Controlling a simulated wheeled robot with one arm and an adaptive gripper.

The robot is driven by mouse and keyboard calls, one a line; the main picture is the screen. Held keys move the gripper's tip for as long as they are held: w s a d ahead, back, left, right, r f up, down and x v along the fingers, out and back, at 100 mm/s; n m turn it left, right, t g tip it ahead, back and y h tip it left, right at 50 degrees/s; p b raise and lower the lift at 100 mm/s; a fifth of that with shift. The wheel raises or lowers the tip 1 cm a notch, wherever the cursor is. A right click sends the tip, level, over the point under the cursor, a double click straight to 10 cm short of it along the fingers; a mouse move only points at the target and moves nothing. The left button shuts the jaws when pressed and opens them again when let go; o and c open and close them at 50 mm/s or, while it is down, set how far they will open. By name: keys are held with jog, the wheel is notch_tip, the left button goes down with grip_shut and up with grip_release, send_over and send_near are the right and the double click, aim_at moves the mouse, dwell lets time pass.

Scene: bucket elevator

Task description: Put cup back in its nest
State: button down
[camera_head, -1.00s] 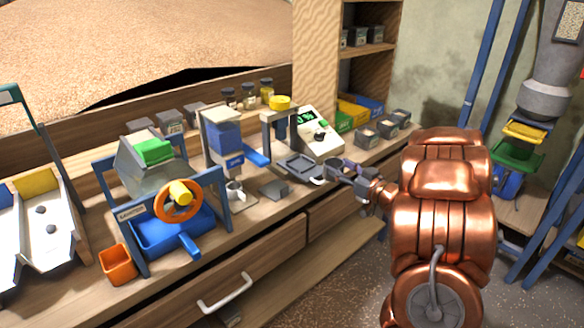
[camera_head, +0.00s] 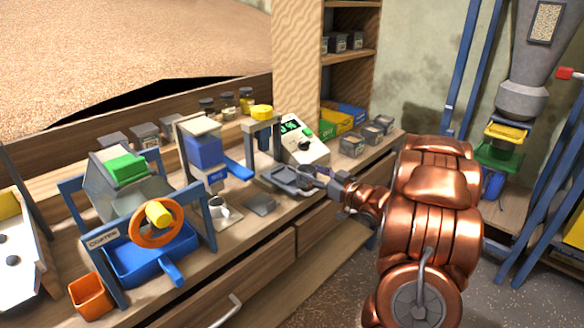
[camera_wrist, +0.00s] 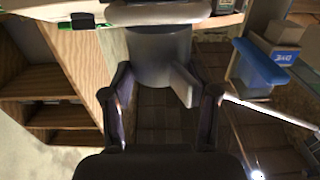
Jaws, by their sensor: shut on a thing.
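My gripper (camera_head: 325,177) is at the front edge of the bench, at the right end of a dark grey tray (camera_head: 283,183) below the yellow-topped stand. In the wrist view my two fingers (camera_wrist: 162,95) are closed in on a grey cylindrical cup (camera_wrist: 158,55), with a flat grey tab of it between them. In the head view the cup is too small and covered to tell apart from the fingers. I cannot tell which spot is its nest. A small white vessel (camera_head: 221,213) stands on a pale pad to the left, apart from my gripper.
The yellow-topped stand (camera_head: 262,113) and a meter with a green display (camera_head: 302,140) stand behind my gripper. Small dark bins (camera_head: 352,146) are at right. Drawers front the bench.

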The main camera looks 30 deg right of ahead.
aim_at(300, 167)
jog(key=x, duration=0.8)
jog(key=shift+w+a+r+p, duration=0.1)
jog(key=shift+w+a+p, duration=0.05)
jog(key=shift+w+p, duration=0.15)
jog(key=shift+w+f, duration=0.15)
jog(key=shift+f, duration=0.7)
jog(key=shift+c, duration=1.5)
grip_release()
jog(key=shift+f, duration=0.1)
jog(key=shift+s, duration=0.25)
jog(key=v, duration=1.1)
jog(key=shift+s+b, duration=0.3)
jog(key=shift+b, duration=0.15)
